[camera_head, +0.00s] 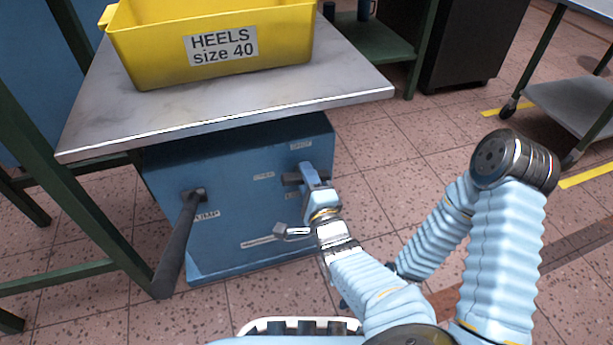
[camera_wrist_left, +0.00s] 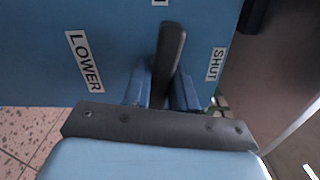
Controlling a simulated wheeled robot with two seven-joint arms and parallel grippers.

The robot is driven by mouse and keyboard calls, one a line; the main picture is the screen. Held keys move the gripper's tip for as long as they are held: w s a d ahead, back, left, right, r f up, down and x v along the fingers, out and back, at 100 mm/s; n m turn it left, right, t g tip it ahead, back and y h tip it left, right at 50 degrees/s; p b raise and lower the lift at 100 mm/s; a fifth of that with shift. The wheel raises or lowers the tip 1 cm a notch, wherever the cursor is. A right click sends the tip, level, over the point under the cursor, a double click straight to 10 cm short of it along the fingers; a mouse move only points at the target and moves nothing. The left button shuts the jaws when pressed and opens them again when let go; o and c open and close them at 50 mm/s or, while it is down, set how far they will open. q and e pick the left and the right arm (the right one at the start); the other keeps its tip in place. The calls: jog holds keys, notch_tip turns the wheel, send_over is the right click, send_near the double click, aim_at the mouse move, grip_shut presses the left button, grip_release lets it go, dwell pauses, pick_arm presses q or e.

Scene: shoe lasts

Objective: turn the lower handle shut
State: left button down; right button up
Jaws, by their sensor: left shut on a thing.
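The lower handle is a short black lever (camera_wrist_left: 172,48) on the blue housing (camera_head: 235,225) under the table. In the left wrist view it stands nearly upright, its top leaning slightly right, between a LOWER label (camera_wrist_left: 85,60) and a SHUT label (camera_wrist_left: 215,65). My left gripper (camera_wrist_left: 162,82) is shut on the handle, one blue finger on each side. In the head view my left gripper (camera_head: 312,178) is at the upper right of the housing front and hides most of the handle. My right gripper is not in view; only its arm shows.
A black PUMP lever (camera_head: 178,245) sticks out of the housing at left. A metal tabletop (camera_head: 350,88) overhangs the housing and bears a yellow bin (camera_head: 150,58) marked HEELS size 40. Green table legs stand at left. Open tiled floor lies to the right, with a wheeled cart (camera_head: 570,100) beyond.

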pick_arm(q)
jog(key=m+p, duration=0.3)
jog(key=shift+r, duration=0.2)
jog(key=m+p, duration=0.4)
jog(key=shift+m, duration=0.3)
jog(key=m+p, duration=0.4)
jog(key=shift+m, duration=0.3)
jog(key=shift+f+m+p, duration=0.2)
jog(key=shift+m+p, duration=0.9)
jog(key=shift+m, duration=0.7)
jog(key=c, duration=1)
grip_release()
